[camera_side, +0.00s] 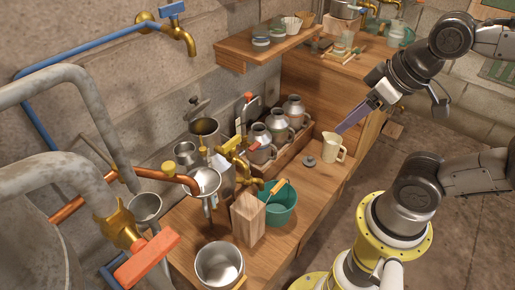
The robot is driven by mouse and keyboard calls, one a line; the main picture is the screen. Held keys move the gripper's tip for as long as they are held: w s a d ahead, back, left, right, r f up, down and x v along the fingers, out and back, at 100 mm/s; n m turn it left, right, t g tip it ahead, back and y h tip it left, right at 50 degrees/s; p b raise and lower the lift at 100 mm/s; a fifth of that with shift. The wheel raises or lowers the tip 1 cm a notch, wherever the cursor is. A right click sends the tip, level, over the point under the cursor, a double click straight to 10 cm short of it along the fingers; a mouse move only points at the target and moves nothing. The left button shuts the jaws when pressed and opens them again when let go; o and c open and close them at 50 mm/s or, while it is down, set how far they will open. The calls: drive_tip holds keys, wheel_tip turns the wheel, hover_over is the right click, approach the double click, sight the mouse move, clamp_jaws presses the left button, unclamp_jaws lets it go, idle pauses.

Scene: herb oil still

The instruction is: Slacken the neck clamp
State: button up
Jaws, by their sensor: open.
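A brass fitting (121,226) with an orange-red lever (147,259) sits on the thick grey pipe at the lower left. Another brass fitting (232,148) stands mid-bench near the metal vessels. I cannot tell for sure which is the neck clamp, or how tight either is. My gripper (339,130) is at the upper right, far from both. Its long purple-grey fingers point down and left, with the tips just above a cream jug (332,148). It is open; the fingers overlap in this view, and I see nothing held between them.
A wooden block (248,217), a green bucket (281,208) and a steel pot (219,265) crowd the front bench. Several milk-can-like jars (294,108) stand in a wooden tray. A copper pipe (155,174) crosses at left. A wall shelf (247,49) overhangs the back.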

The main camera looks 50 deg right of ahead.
drive_tip(key=shift+o, duration=1.2)
drive_tip(key=shift+w, duration=0.15)
drive_tip(key=o, duration=0.4)
drive_tip(key=w, duration=0.1)
drive_tip(key=w+r, duration=0.1)
drive_tip(key=w, duration=0.1)
drive_tip(key=shift+d+r, duration=0.2)
drive_tip(key=shift+d, duration=0.05)
drive_tip(key=shift+o, duration=0.2)
drive_tip(key=g, duration=0.6)
hover_over(255, 145)
wheel_tip(255, 145, down, 31)
wheel_tip(255, 145, down, 14)
drive_tip(key=shift+s+r, duration=0.1)
drive_tip(key=shift+c, duration=0.2)
drive_tip(key=shift+a, duration=0.1)
drive_tip(key=c, duration=1.3)
